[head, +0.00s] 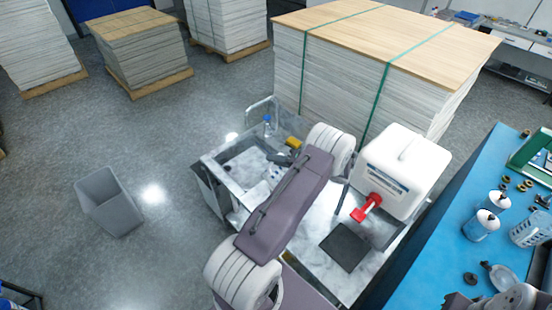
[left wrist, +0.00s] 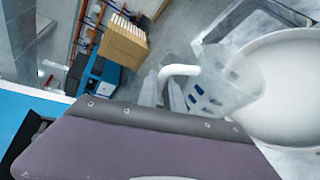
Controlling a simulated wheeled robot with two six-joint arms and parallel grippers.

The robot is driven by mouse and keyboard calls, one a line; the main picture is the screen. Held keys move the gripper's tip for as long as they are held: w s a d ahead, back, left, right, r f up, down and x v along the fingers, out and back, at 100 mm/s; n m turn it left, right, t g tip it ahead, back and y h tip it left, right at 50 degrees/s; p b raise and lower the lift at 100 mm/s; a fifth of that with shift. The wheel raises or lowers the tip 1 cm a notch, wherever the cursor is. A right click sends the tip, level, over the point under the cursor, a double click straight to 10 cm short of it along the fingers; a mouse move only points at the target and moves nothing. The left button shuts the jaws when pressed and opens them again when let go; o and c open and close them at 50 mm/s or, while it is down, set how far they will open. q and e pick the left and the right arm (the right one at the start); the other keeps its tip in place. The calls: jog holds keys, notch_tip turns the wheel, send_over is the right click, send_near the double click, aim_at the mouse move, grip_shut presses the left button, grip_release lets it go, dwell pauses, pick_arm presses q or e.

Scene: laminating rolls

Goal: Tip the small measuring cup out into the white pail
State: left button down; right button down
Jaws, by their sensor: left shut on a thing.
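In the left wrist view, a clear measuring cup (left wrist: 222,82) with blue marks and a white handle (left wrist: 180,70) is tilted, its mouth side towards the white pail (left wrist: 290,90). The cup overlaps the pail's near rim in the picture; I cannot tell whether they touch. The pail's inside looks plain white. My left gripper (left wrist: 170,92) is shut on the cup at its handle side; its fingers are partly hidden by my purple arm link. In the head view my left arm covers the gripper and the pail, and the cup cannot be made out.
A white container with a red tap (head: 400,168) stands on the grey cart right of my arm, beside a dark square pad (head: 345,247). A grey bin (head: 108,202) stands on open floor. Tall board stacks (head: 380,60) stand behind.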

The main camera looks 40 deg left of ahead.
aim_at(268, 169)
pick_arm(q)
jog(key=shift+s+a+f+n+t, duration=0.1)
jog(key=shift+s+f+n+t, duration=0.25)
jog(key=shift+s, duration=0.15)
jog(key=shift+s+f+n+t, duration=0.25)
jog(key=shift+s+n, duration=0.1)
jog(key=shift+s, duration=0.15)
jog(key=shift+s+f+n+t, duration=0.1)
jog(key=shift+s+n+t, duration=0.2)
jog(key=shift+n, duration=0.1)
jog(key=shift+s+f+n+t+h+b, duration=0.15)
jog(key=shift+s+n+t+h+b, duration=0.15)
jog(key=shift+s+n+b, duration=0.15)
jog(key=shift+s, duration=0.1)
